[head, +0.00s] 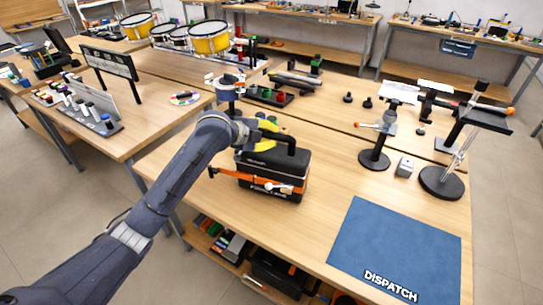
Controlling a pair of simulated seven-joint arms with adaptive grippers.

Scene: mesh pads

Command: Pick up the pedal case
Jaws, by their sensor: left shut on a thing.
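The pedal case (270,172) is a black box with an orange band and a dark handle on top. It stands on the wooden table, left of the table's middle. My left gripper (262,138) is at the top of the case, shut on its handle; the arm hides part of the case's upper left. I cannot tell whether the case is lifted off the table. The right gripper does not show.
A blue mat marked DISPATCH (400,245) lies at the table's front right. A metal stand with a round black base (441,183) and a smaller stand (374,158) are at the right. A small grey box (404,167) sits between them. Clear tabletop lies between case and mat.

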